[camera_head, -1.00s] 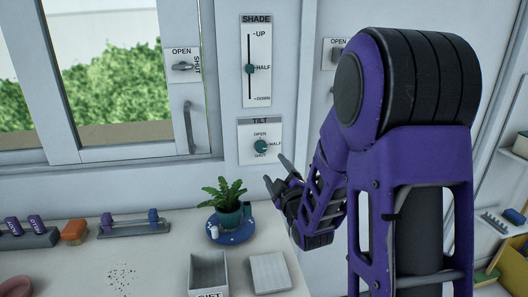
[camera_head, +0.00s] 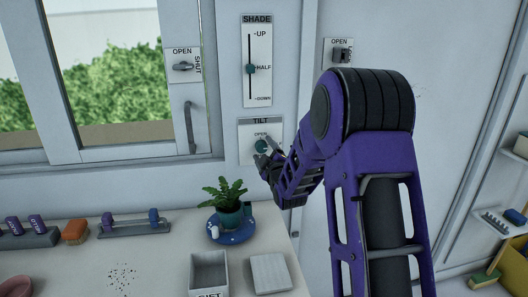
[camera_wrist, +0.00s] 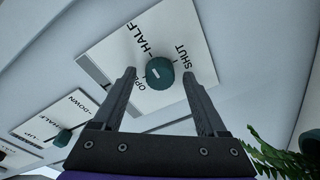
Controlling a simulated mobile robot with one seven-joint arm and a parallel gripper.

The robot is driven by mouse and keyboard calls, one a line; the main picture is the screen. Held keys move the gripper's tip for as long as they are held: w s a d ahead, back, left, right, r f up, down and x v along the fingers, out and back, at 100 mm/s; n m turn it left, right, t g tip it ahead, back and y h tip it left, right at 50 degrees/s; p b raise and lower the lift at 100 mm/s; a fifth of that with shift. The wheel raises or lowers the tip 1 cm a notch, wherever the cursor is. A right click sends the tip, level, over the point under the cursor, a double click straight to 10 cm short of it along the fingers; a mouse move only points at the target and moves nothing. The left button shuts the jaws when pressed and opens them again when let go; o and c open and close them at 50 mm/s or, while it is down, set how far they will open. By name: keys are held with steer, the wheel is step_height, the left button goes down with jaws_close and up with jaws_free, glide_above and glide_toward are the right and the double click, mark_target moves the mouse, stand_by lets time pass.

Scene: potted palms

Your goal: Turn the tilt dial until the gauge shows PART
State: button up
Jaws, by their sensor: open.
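The teal tilt dial (camera_head: 261,146) sits on a white plate marked TILT (camera_head: 246,127), on the wall right of the window. In the wrist view, the round dial (camera_wrist: 161,73) is on the plate (camera_wrist: 105,52), with OPEN, HALF and SHUT printed around it. A short white mark shows on its face; I cannot tell which word it points to. My gripper (camera_head: 263,151) is at the plate, hiding part of it in the head view. In the wrist view, my gripper (camera_wrist: 158,78) is open, its fingers on either side of the dial with gaps. No PART label is readable.
The shade slider (camera_head: 250,69) is just above the tilt plate. A potted plant (camera_head: 227,205) on a blue saucer (camera_head: 235,236) stands on the counter below my gripper; its leaves (camera_wrist: 275,155) show in the wrist view. A window handle (camera_head: 191,127) is to the left.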

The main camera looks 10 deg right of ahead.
jaws_close()
stand_by(0.4)
steer(key=m, duration=0.4)
steer(key=shift+f, duration=0.1)
steer(key=m, duration=0.4)
steer(key=shift+m+t, duration=0.4)
steer(key=m+h, duration=0.1)
steer(key=m, duration=0.4)
steer(key=shift+f, duration=0.1)
steer(key=m, duration=0.5)
steer(key=shift+a+h, duration=0.15)
steer(key=shift+h, duration=0.15)
